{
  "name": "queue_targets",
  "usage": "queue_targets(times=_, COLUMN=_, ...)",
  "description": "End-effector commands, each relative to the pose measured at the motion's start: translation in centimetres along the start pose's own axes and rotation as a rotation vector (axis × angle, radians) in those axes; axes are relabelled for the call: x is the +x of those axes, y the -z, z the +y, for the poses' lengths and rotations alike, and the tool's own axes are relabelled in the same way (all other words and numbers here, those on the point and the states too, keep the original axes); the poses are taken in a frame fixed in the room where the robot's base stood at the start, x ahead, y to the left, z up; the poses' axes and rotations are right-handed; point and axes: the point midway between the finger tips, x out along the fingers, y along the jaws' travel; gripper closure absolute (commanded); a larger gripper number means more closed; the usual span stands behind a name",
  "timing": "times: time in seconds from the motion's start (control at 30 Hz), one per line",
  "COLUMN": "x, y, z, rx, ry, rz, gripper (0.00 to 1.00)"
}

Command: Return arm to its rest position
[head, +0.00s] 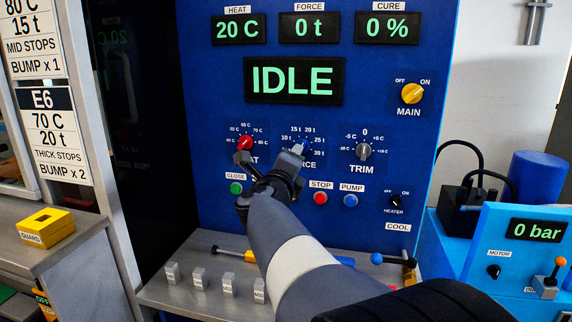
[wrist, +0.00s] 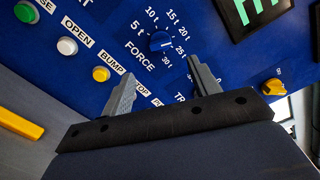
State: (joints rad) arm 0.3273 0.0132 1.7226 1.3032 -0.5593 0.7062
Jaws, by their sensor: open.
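My gripper (head: 271,158) is open and empty, in front of the lower part of the blue control panel (head: 405,40). In the head view its fingers cover much of the FORCE dial, between the red HEAT knob (head: 245,143) and the TRIM knob (head: 363,151). In the wrist view the gripper (wrist: 163,70) has its two grey fingers spread, with the blue FORCE knob (wrist: 160,41) seen beyond them. I cannot tell the exact gap to the panel. My arm reaches in from the lower right of the head view.
The large display (head: 294,81) reads IDLE. The yellow MAIN knob (head: 411,93), red STOP button (head: 320,198) and blue PUMP button (head: 350,200) are close by. Several small grey blocks (head: 228,284) stand on the shelf below. A blue pump unit (head: 515,265) stands at right, a yellow guard block (head: 46,227) at left.

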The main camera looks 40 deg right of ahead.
Motion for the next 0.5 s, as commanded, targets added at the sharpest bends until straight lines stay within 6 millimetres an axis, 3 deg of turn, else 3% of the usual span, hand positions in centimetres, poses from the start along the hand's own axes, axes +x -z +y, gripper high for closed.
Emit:
queue_targets(times=0.27, x=1.2, y=0.0, z=0.0, rx=-0.001, ry=0.001, rz=0.002, gripper=0.42)
queue_targets(times=0.5, x=5.1, y=0.1, z=0.1, rx=0.000, ry=0.000, rz=0.002, gripper=0.42)
